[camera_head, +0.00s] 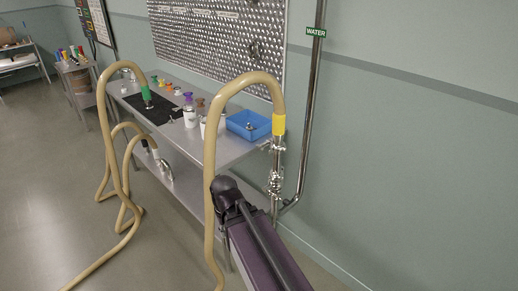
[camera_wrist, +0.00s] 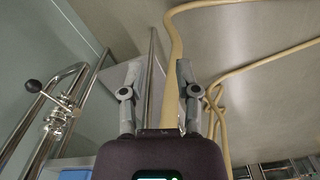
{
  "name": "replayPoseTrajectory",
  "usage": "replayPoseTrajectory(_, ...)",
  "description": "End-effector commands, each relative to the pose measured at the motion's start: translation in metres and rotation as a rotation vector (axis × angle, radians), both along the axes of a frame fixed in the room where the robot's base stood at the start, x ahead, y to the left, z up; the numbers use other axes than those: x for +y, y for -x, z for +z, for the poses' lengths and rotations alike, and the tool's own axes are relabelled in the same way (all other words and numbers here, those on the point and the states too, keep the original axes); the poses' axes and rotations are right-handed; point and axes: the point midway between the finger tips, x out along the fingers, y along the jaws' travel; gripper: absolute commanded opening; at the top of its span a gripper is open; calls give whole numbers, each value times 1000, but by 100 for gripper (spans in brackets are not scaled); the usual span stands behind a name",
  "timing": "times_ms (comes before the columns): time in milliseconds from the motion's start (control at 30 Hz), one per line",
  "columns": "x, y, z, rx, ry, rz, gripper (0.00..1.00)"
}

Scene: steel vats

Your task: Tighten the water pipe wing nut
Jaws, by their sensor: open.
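The steel water pipe (camera_head: 311,110) runs down the wall under a green WATER label (camera_head: 316,33). Its lower end turns toward a shiny fitting (camera_head: 275,182) below the hose's yellow cuff (camera_head: 279,124). A clamp (camera_head: 277,146) sits just under the cuff; the wing nut is too small to pick out. In the wrist view, a clamp-like fitting (camera_wrist: 62,106) and a black ball knob (camera_wrist: 33,86) are at the left. My gripper (camera_wrist: 157,72) is open and empty, right of that fitting and apart from it. In the head view my arm hides my gripper.
A beige hose (camera_head: 209,165) arches up from the floor to the cuff, close beside my arm. A steel table (camera_head: 222,155) holds a blue bin (camera_head: 248,124), bottles and a black mat (camera_head: 151,108). A perforated panel (camera_head: 222,40) hangs behind. The floor (camera_head: 60,180) at left is partly clear.

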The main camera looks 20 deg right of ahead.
Motion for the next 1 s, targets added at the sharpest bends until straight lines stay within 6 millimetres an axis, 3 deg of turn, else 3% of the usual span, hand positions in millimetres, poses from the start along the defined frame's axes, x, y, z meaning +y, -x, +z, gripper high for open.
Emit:
replayPoseTrajectory(167,-8,-5,-3,-5,32,55,41)
replayPoseTrajectory(367,-25,-19,-9,-5,132,243,41)
replayPoseTrajectory(667,-57,-51,-13,67,377,703,41)
replayPoseTrajectory(1000,-89,-90,-5,298,648,1237,41)
